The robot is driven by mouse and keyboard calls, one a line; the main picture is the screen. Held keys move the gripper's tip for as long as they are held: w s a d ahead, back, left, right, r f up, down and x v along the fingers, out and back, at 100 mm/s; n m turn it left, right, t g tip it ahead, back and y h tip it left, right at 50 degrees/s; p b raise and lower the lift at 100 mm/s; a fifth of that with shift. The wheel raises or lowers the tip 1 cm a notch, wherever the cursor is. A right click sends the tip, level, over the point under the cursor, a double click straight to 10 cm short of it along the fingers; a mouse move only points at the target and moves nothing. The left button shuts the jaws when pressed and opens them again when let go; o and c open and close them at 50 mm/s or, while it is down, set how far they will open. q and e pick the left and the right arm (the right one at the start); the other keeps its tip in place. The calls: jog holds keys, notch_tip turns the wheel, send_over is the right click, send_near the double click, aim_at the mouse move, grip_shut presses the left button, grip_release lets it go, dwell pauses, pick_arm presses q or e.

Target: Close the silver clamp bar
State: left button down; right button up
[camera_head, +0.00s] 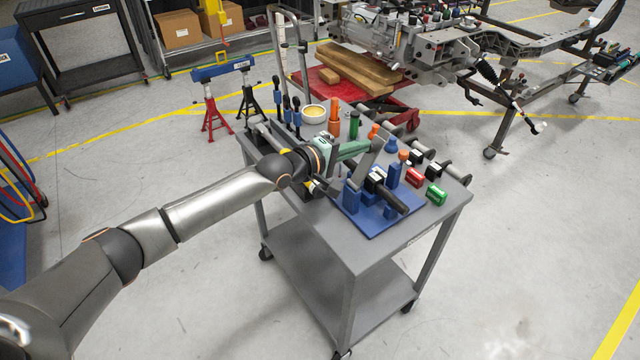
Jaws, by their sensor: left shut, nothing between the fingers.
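The blue clamp fixture (378,222) sits on the near end of the grey cart top, with upright blue blocks and a dark cylinder (390,196) lying across it. The silver clamp bar (366,162) is a flat grey bar that stands raised and tilted at the fixture's left side, not lying over the cylinder. My left arm reaches in from the left. My left gripper (358,150) is shut and empty, close beside the upper part of the bar. I cannot tell whether they touch. The wrist hides part of the cart's left edge. My right gripper is not in view.
The grey cart (352,262) also carries a red block (414,178), a green block (436,195), orange and green bottles, a yellow-topped tin (314,113) and dark-and-silver rollers along its right edge. A vehicle chassis (425,45) stands behind. The floor around the cart's front is clear.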

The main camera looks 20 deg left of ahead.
aim_at(378, 144)
pick_arm(q)
jog(key=shift+g+y, duration=0.6)
jog(key=shift+g, duration=0.2)
jog(key=x, duration=0.6)
jog(key=shift+w+d+r, duration=0.2)
jog(key=shift+w+d, duration=0.05)
jog(key=shift+d, duration=0.15)
jog(key=shift+w+d+f+g+y+b, duration=0.15)
jog(key=shift+w+d+f+g+b, duration=0.1)
jog(key=shift+f, duration=0.15)
jog(key=shift+w+d+f+g+y+b, duration=0.15)
jog(key=shift+w+f+g+b, duration=0.1)
jog(key=shift+f, duration=0.2)
jog(key=shift+w+d+f+b, duration=0.3)
jog(key=shift+w+f+b, duration=0.1)
jog(key=shift+f+b, duration=0.15)
jog(key=shift+w+d+f+b, duration=0.25)
jog(key=shift+f+b, duration=0.15)
jog(key=shift+b, duration=0.15)
jog(key=shift+w+d+f+b, duration=0.1)
jog(key=shift+w+f+b, duration=0.15)
jog(key=shift+f+b, duration=0.25)
jog(key=shift+r, duration=0.1)
